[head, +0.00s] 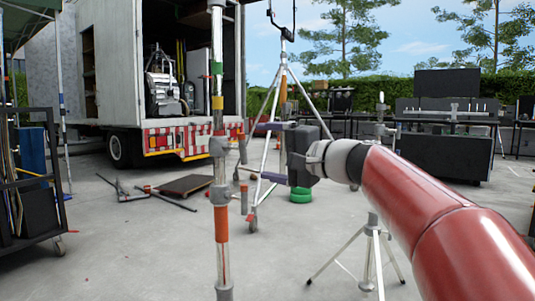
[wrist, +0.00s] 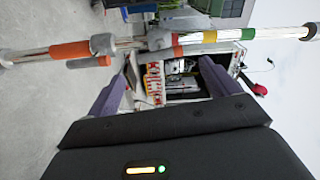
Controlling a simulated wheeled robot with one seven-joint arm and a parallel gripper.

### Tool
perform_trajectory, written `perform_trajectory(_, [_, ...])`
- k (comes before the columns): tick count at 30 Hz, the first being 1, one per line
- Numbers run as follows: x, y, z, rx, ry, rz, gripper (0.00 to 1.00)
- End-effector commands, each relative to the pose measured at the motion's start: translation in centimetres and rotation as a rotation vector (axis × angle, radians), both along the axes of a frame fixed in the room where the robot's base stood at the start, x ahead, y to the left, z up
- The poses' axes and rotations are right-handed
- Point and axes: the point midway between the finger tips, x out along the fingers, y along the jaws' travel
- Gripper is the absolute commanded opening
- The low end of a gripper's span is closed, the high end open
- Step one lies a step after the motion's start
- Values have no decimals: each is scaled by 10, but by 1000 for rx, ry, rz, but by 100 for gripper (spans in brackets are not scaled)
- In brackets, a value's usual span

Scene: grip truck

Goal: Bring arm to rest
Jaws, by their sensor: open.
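My arm (head: 430,205) reaches in from the lower right of the head view. My gripper (head: 257,155) points left, with its two purple fingers spread one above the other. The gap between them looks empty. An upright metal pole (head: 222,255) with orange, green and yellow bands stands just left of the fingertips. In the wrist view, my gripper (wrist: 164,72) shows both fingers apart, and the pole (wrist: 80,49) runs sideways across the picture beyond them. The fingers look clear of the pole, but the exact gap is hard to judge.
A tripod stand (head: 284,75) rises behind my gripper. Another tripod's legs (head: 373,255) show below my arm. An open truck (head: 110,75) stands at the back left, a dark cart (head: 42,190) at the left edge. Dark benches (head: 445,157) fill the back right. Concrete lies clear at lower left.

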Motion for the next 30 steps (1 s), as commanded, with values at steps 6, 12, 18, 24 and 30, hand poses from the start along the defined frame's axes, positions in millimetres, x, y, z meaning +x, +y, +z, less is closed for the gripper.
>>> perform_trajectory(6, [-30,9,-19,-164,44,-6,87])
perform_trajectory(12, [-123,-6,-93,-630,157,-12,87])
perform_trajectory(18, [-223,-59,-171,-1105,236,23,87])
perform_trajectory(24, [-283,-104,-216,-1402,260,69,87])
perform_trajectory(30, [-297,-117,-230,-1486,264,86,87])
